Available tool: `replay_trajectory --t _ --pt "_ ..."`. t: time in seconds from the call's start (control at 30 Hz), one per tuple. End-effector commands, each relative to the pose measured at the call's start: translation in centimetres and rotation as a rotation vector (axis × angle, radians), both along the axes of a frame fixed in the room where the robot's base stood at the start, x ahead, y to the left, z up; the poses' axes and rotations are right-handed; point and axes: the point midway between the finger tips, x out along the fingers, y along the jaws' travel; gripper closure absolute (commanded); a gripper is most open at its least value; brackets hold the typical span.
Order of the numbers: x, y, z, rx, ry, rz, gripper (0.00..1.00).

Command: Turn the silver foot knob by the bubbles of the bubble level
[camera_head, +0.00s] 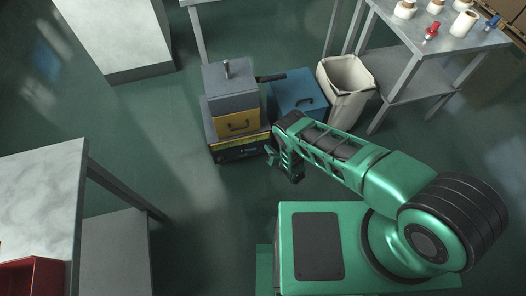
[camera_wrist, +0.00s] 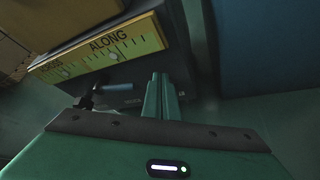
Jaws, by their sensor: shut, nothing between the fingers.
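The bubble level (camera_wrist: 98,47) is a yellow strip on the machine's front, marked CROSS and ALONG, with tick marks. A pale bubble shows in the ALONG scale (camera_wrist: 112,57) and another in the CROSS scale (camera_wrist: 62,73). In the head view the strip (camera_head: 240,146) is small and its bubbles cannot be read. Below it in the wrist view is a dark stem with a grey-blue bar (camera_wrist: 112,88); I cannot tell whether it belongs to the silver foot knob. My gripper (camera_wrist: 158,80) is shut and empty, its green fingers right of that bar. In the head view my gripper (camera_head: 294,172) is beside the machine's right front.
The machine (camera_head: 232,78) has a grey top and yellow front. A blue box (camera_head: 297,92) and a pale bin (camera_head: 346,85) stand to its right. A steel table (camera_head: 440,40) is at the upper right, another table (camera_head: 40,190) at the left. Floor in front of the machine is clear.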

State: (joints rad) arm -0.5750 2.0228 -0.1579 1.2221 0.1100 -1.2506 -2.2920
Motion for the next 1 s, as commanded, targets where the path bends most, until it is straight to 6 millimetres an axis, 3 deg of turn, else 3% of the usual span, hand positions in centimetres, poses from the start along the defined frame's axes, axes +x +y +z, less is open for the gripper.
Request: replay_trajectory --t 0.6,1.0 --pt "-5.5 -1.6 -0.1 0.0 0.003 -0.001 1.0" --pt "-5.5 -1.9 0.1 0.003 0.002 -0.005 1.0"
